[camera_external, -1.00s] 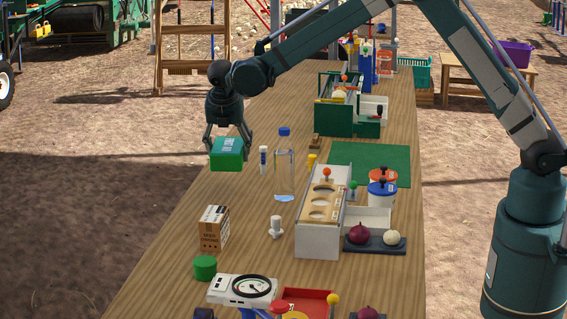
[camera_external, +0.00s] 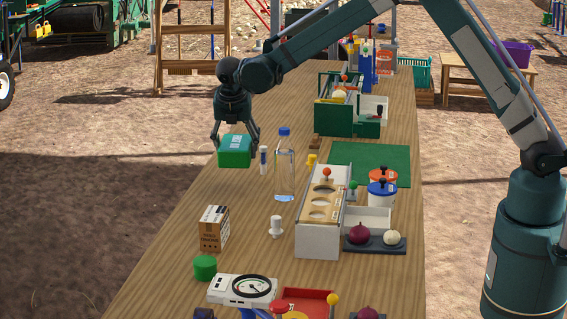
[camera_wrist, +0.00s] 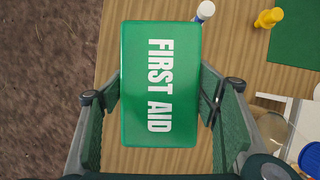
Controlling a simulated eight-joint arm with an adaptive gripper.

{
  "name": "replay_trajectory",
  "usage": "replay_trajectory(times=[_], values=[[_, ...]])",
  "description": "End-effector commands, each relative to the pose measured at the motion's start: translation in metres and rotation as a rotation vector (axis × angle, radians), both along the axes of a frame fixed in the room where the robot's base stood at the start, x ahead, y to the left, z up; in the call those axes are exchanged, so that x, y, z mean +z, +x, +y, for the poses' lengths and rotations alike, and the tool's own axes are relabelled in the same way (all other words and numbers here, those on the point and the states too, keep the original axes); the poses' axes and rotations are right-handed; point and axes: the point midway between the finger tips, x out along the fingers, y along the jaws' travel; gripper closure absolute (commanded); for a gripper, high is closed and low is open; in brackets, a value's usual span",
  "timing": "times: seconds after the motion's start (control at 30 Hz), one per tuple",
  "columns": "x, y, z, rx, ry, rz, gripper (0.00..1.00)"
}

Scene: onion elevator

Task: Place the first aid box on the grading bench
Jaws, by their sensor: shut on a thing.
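The green first aid box (camera_external: 235,151) is in my gripper (camera_external: 235,138), near the left edge of the long wooden bench (camera_external: 165,240). In the wrist view the box (camera_wrist: 160,84) fills the middle with its white "FIRST AID" lettering up, and the fingers (camera_wrist: 160,92) press on both its long sides. The box appears to be held above the bench; the exact gap is hard to tell. Which part is the grading bench is not labelled; the long wooden one carries the sorting items.
Right of the box stand a white tube (camera_external: 264,160), a clear bottle (camera_external: 284,170) and a yellow object (camera_external: 312,160). A green mat (camera_external: 375,158) lies right. Bare wood shows between the held box and the cardboard box.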

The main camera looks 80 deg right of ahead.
Motion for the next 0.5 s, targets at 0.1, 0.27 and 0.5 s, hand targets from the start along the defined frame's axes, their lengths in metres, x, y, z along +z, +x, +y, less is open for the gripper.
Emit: replay_trajectory(times=[0.1,0.27,0.5], values=[[0.002,-0.019,-0.022,-0.008,0.001,0.000,0.58],[0.004,-0.047,-0.051,-0.017,0.003,0.000,0.58],[0.007,-0.094,-0.094,-0.034,0.005,0.001,0.58]])
